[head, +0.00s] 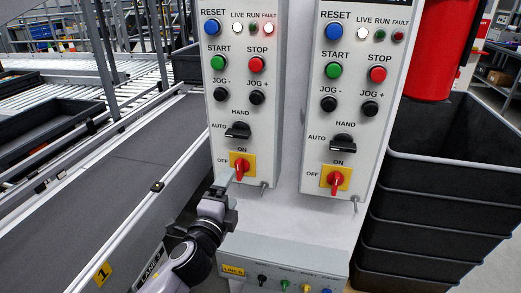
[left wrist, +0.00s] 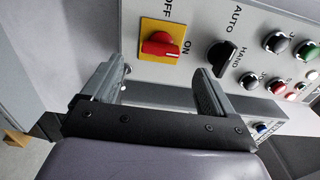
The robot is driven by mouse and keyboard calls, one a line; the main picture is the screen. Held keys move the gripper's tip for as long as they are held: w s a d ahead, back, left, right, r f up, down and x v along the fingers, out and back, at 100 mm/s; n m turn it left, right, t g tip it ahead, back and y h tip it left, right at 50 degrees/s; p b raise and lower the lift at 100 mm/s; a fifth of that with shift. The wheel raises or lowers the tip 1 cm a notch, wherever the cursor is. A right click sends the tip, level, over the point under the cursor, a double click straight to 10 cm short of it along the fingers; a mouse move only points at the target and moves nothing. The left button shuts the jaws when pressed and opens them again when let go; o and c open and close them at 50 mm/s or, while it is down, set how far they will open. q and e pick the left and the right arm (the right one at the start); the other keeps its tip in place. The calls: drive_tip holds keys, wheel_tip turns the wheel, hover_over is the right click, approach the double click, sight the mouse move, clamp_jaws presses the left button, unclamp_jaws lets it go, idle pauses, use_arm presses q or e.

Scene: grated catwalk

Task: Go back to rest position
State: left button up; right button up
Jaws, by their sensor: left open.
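My left gripper (head: 226,180) is in front of the lower part of the left control panel (head: 236,110), just below and left of its red rotary switch (head: 240,167) on a yellow plate. In the left wrist view my left gripper (left wrist: 160,70) is open, with its two fingers apart and nothing between them. The red switch (left wrist: 160,44) shows beyond the fingertips, apart from them as far as I can tell. A black HAND/AUTO selector (left wrist: 221,57) is beside it. My right gripper is not in view.
A second similar panel (head: 345,105) stands to the right. Below is a grey box (head: 285,258) with small coloured connectors. A conveyor (head: 95,190) runs along the left. Stacked black crates (head: 425,205) stand at the right, beneath a red cylinder (head: 432,50).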

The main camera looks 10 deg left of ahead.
use_arm(q)
drive_tip(key=s+a+f+n+g+h, duration=0.1)
drive_tip(key=s+f+n+g, duration=0.6)
drive_tip(key=s+f+n, duration=0.9)
drive_tip(key=s+f, duration=0.6)
drive_tip(key=s, duration=0.4)
drive_tip(key=shift+a+f+g+h, duration=0.3)
drive_tip(key=shift+a+f, duration=0.05)
drive_tip(key=shift+s, duration=0.1)
drive_tip(key=shift+c, duration=0.3)
